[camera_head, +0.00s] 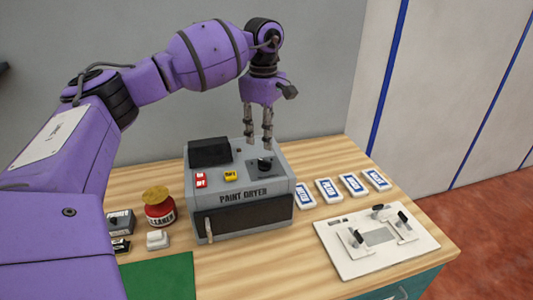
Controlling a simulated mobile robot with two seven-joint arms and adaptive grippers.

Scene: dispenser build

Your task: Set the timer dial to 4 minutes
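The grey paint dryer (246,213) stands on the wooden table. Its black timer dial (265,165) is on the sloped top panel, at the right. The dial's markings are too small to read, so its setting cannot be told. My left gripper (258,142) points down over the panel at the dial's upper side. Its two fingers are apart with nothing between them. The fingertips look close to the dial, but I cannot tell whether they touch it. My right gripper is not in view.
Red and yellow buttons (230,176) sit left of the dial. A red cleaner jar (160,210) and a white block (157,240) stand left of the dryer. Several labelled packets (328,190) and a white clamp plate (368,262) lie to the right.

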